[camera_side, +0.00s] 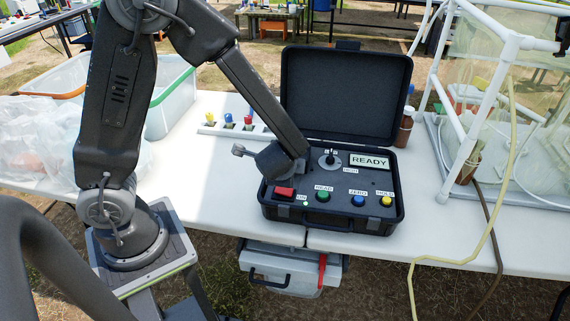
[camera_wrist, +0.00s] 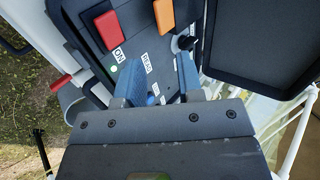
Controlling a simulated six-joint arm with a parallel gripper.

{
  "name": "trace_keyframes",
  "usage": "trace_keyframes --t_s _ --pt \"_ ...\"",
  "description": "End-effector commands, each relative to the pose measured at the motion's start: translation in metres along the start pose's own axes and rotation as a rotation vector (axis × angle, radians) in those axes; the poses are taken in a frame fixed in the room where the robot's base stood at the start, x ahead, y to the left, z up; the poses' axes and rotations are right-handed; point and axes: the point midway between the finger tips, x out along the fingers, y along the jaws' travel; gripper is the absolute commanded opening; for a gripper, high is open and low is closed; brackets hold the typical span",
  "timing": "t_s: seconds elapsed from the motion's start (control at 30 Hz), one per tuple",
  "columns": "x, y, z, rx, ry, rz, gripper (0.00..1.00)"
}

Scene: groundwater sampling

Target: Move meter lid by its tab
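The black meter case (camera_side: 285,213) stands open on the white table, its lid (camera_side: 345,95) raised at the back. A small dark tab (camera_side: 348,45) sticks up at the lid's top edge in the side view. Part of the dark lid also shows at the upper right of the wrist view (camera_wrist: 270,40); no tab can be made out there. My gripper (camera_wrist: 158,78) is over the panel, its two blue fingers apart with nothing visible held between them. In the side view my wrist is above the panel's left part, and the fingertips cannot be made out.
The panel has a READY display (camera_side: 369,161), a knob (camera_side: 330,158), and red (camera_side: 284,192), green (camera_side: 322,196), blue (camera_side: 358,200) and yellow (camera_side: 387,201) buttons. A brown bottle (camera_side: 405,128) stands right of the lid. A white rack (camera_side: 232,129) is left; a pipe frame (camera_side: 468,150) is right.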

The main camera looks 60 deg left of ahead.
Motion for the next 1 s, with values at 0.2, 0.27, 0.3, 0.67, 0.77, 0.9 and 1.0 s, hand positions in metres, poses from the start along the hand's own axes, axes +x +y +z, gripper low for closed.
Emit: trace_keyframes --t_s 0.2,0.27,0.3,0.67,0.77,0.9,1.0 --pt "-0.025 -0.001 0.0 -0.002 0.001 -0.005 0.34" --pt "-0.027 -0.001 0.0 -0.002 0.0 -0.005 0.34" --pt "-0.028 -0.001 0.0 -0.002 -0.001 -0.004 0.34" --pt "-0.031 -0.003 0.002 -0.018 -0.007 -0.002 0.34" --pt "-0.043 -0.012 0.012 -0.085 -0.031 0.012 0.34" --pt "-0.076 -0.028 0.037 -0.267 -0.087 0.074 0.34" --pt "-0.104 -0.035 0.055 -0.41 -0.11 0.148 0.34"
